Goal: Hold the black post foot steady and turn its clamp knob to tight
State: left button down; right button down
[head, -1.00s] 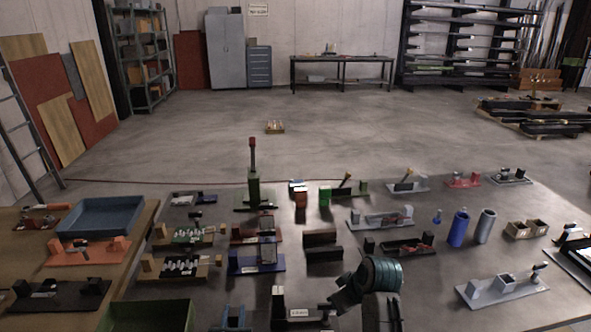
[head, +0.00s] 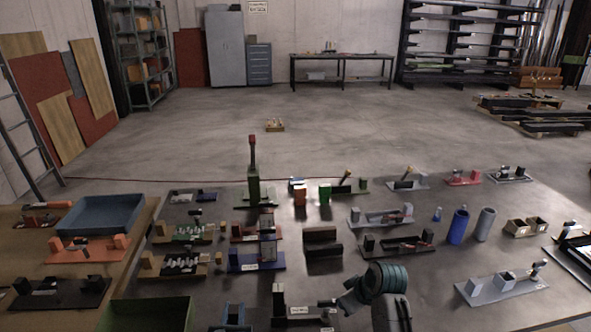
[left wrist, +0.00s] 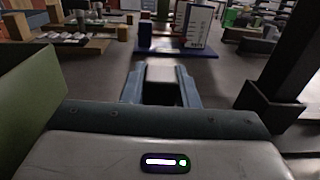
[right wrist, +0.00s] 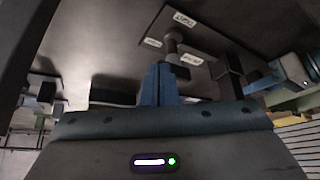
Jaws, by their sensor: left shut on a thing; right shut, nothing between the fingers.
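The black post foot (head: 278,302) stands at the bottom middle of the head view, with a dark upright and a labelled plate. Its upright (left wrist: 288,50) shows at the right of the left wrist view. The clamp knob (right wrist: 174,42) sits on a stem over the labelled plate (right wrist: 195,30); its setting is unreadable. My left gripper (head: 235,315) is left of the upright, its blue fingers (left wrist: 158,82) shut on a dark block (left wrist: 160,90); I cannot tell if it joins the foot. My right gripper (head: 345,302) is shut and empty, its fingertips (right wrist: 161,70) close to the knob; contact is unclear.
A green bin (head: 150,315) stands left of my left gripper. A blue base with a panel (head: 255,262) and dark blocks (head: 322,250) lie behind the foot. A grey fixture (head: 503,288) stands right. Open tabletop lies between them.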

aim_at(326, 310)
jog(key=shift+f, duration=0.85)
jog(key=shift+w+a, duration=0.3)
jog(key=shift+a, duration=0.25)
dwell(0.6)
jog(key=shift+s+a, duration=0.15)
jog(key=shift+s, duration=0.05)
jog(key=shift+s+a, duration=0.6)
jog(key=shift+a, duration=0.2)
jog(key=shift+a, duration=0.1)
dwell(0.3)
jog(key=shift+s, duration=0.1)
